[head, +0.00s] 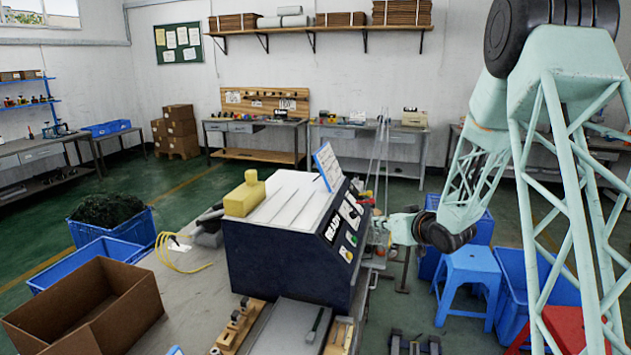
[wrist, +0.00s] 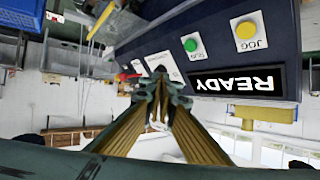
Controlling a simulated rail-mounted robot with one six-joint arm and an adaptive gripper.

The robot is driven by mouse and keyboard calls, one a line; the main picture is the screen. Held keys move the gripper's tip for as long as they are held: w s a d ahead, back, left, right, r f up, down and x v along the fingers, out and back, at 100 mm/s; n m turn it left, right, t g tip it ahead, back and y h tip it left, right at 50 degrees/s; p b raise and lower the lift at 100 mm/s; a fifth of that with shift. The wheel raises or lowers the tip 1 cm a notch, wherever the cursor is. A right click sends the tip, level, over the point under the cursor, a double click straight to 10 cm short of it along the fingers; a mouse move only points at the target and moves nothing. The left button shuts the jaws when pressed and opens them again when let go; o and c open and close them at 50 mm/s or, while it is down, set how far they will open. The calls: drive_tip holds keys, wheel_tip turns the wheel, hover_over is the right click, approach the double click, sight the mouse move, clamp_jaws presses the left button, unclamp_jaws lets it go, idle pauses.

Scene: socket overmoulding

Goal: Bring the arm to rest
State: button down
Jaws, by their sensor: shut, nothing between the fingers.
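My gripper (wrist: 160,82) shows in the wrist view with its two long fingers meeting at the tips, shut and empty. In the head view my teal lattice arm (head: 470,185) reaches down from the upper right, and its wrist end is beside the control panel of the dark blue machine (head: 275,262). The fingers are hard to make out there. In the wrist view the panel is upside down, with a lit READY display (wrist: 238,80), a green button (wrist: 190,45) and a yellow button (wrist: 246,30). I cannot tell whether the fingertips touch the panel.
The machine stands on a grey workbench (head: 185,290) with a yellow block (head: 245,195) on top. An open cardboard box (head: 85,305) is at the lower left. A blue stool (head: 468,280) and blue bins (head: 535,285) stand below my arm. The green floor behind is largely clear.

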drive_tip(key=s+d+r+m+g+h, duration=0.1)
drive_tip(key=s+d+r+g+h, duration=0.15)
drive_tip(key=s+r, duration=0.9)
drive_tip(key=s+d+r+m+g+h, duration=0.1)
drive_tip(key=s+d+r+h, duration=0.15)
drive_tip(key=s+r, duration=0.85)
drive_tip(key=s+a+f+g, duration=0.1)
drive_tip(key=s+a+g, duration=0.1)
drive_tip(key=s, duration=2.1)
drive_tip(key=s+a+f+m+g, duration=0.1)
drive_tip(key=s+a+g, duration=0.2)
drive_tip(key=s, duration=2)
drive_tip(key=shift+a, duration=1)
